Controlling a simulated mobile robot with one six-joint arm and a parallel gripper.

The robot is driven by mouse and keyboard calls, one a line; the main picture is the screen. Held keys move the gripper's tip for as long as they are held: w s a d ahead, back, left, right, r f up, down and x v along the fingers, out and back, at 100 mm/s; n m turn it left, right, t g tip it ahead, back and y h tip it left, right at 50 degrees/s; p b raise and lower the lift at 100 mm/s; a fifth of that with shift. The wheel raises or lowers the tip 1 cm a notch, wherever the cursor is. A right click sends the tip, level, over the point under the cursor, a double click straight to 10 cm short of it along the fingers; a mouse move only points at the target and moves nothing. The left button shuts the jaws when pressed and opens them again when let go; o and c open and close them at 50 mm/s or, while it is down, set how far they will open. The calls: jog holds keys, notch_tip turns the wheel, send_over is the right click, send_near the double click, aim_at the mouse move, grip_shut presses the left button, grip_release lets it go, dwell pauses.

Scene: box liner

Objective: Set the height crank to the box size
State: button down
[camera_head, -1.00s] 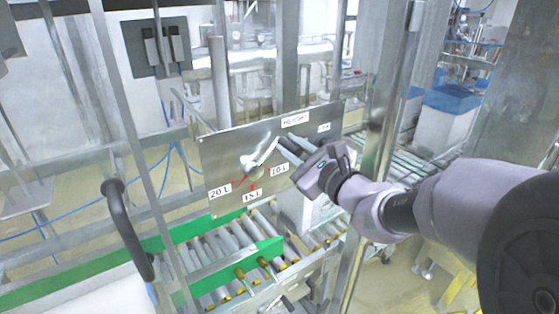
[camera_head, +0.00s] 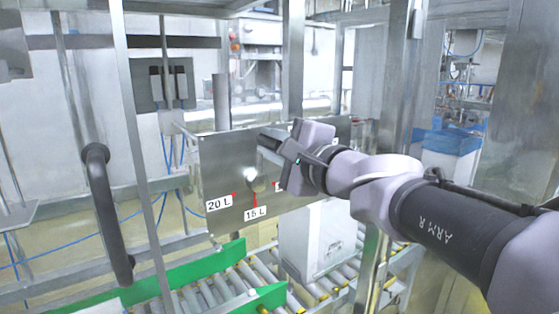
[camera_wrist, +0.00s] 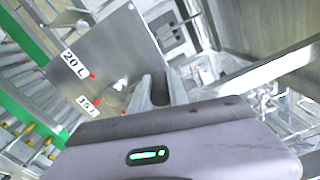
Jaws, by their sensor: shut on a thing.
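The height crank's hub (camera_head: 257,184) is on a metal panel (camera_head: 222,160) with red marks and labels. The 20 L label (camera_head: 219,203) is at the lower left and the 15 L label (camera_head: 255,213) below the hub. The 10 L label is mostly hidden behind my gripper (camera_head: 268,141). My gripper is shut on the crank's handle, up and right of the hub; its body hides most of the handle. In the wrist view the fingers (camera_wrist: 151,93) are close together beside the panel. A white box (camera_head: 312,240) stands on the rollers below the panel.
Green guide rails (camera_head: 205,266) run along the roller conveyor at the lower left. A metal post (camera_head: 393,90) rises close behind my arm. A dark curved handle (camera_head: 105,215) is at the left. A blue-topped bin (camera_head: 449,143) stands at the right.

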jog(key=shift+s+a+n+b, duration=0.15)
jog(key=shift+a+n+b, duration=0.1)
jog(key=shift+n+b, duration=0.2)
jog(key=c, duration=1.3)
grip_release()
jog(key=shift+o, duration=0.2)
jog(key=shift+s, duration=0.1)
jog(key=v, duration=1.7)
jog(key=shift+p, duration=0.3)
jog(key=shift+s+d, duration=0.1)
jog(key=shift+d, duration=0.05)
